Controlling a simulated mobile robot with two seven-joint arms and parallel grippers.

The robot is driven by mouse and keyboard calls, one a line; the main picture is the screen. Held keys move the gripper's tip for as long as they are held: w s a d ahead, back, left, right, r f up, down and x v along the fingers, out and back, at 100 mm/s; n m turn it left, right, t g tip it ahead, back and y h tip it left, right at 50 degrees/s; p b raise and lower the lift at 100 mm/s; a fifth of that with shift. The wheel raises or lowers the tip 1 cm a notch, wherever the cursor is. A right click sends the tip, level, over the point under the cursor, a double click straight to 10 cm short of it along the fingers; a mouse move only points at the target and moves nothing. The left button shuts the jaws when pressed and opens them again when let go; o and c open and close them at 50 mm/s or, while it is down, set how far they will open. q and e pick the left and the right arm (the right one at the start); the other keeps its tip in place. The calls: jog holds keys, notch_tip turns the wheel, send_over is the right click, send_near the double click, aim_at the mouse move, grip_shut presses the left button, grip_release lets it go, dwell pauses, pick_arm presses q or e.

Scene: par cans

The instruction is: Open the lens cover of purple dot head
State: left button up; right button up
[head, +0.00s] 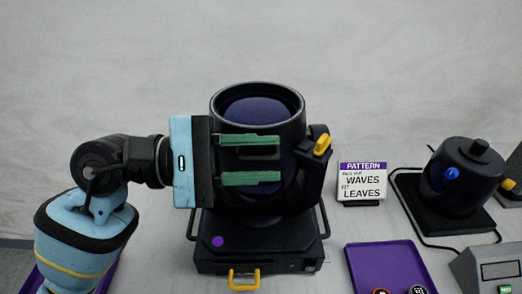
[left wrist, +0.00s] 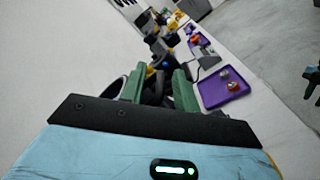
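The purple dot head is a dark stage light (head: 262,207) with a purple dot (head: 217,241) on its base. Its wide round barrel points up, and a dark blue disc (head: 254,111) shows inside the rim; I cannot tell if this is the lens cover. A yellow lever (head: 322,145) sits at the right of the head. My left gripper (head: 279,159) reaches across the front of the barrel from the left, green fingers apart. It hides part of the barrel. In the left wrist view the fingers (left wrist: 158,82) are also apart, with dark parts beyond them. My right gripper is not in view.
A yellow handle (head: 243,279) is on the base's front. A sign (head: 362,184) reading "PATTERN" stands to the right. A second dark light (head: 463,177) with a blue knob, a purple tray (head: 383,262) and a grey box (head: 488,270) are further right.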

pick_arm(q)
jog(key=shift+d, duration=0.25)
jog(key=shift+f, duration=0.1)
jog(key=c, duration=0.7)
grip_shut()
jog(key=shift+f, duration=0.1)
jog(key=shift+r, duration=0.3)
jog(key=shift+r, duration=0.15)
